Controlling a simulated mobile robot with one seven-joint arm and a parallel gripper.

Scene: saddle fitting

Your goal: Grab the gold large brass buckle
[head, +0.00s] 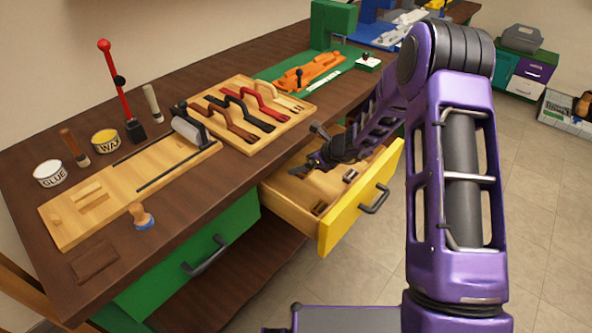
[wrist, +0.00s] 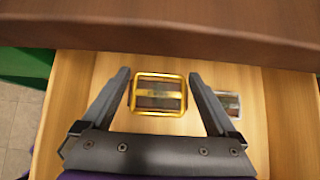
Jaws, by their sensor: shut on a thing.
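The gold large brass buckle (wrist: 159,76) shows in the wrist view, a rectangular gold frame with a centre bar, over the wooden drawer floor. In the head view my gripper (head: 314,163) reaches down into the open yellow-fronted drawer (head: 362,208). The gold buckle cannot be made out there. I cannot tell whether the buckle still touches the drawer floor.
A silver buckle (wrist: 230,104) lies right of my right finger. The brown table edge (wrist: 160,30) overhangs the drawer's back. A strap board (head: 245,112) and wooden board (head: 125,190) lie on the bench.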

